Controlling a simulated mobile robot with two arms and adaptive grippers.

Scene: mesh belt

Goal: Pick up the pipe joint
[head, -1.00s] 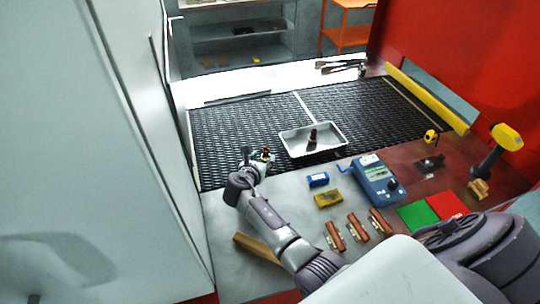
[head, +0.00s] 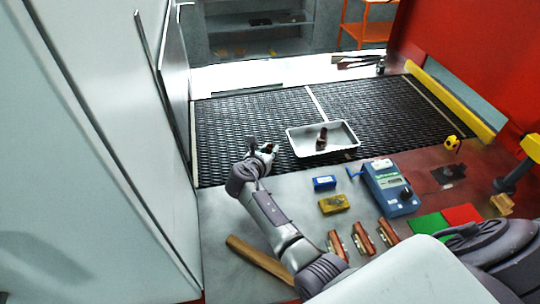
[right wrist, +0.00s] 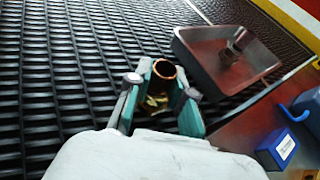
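The pipe joint (right wrist: 163,70) shows a round copper-coloured open end and brassy parts below it in the right wrist view. It stands between the two teal finger pads of my right gripper (right wrist: 165,100), one pad on each side. I cannot tell whether the pads press on it. In the head view my right gripper (head: 266,152) is low at the near edge of the mesh belt (head: 240,125), left of the tray. The joint is mostly hidden there. A similar brown fitting (head: 322,138) lies in the tray. My left gripper is not in view.
The metal tray (head: 297,147) stands on the belt right of my gripper. On the table are a blue box (head: 324,183), a yellow box (head: 333,204), a blue meter (head: 392,188), several copper-brown pieces and a wooden bar (head: 257,262). A pale wall (head: 100,150) rises at left.

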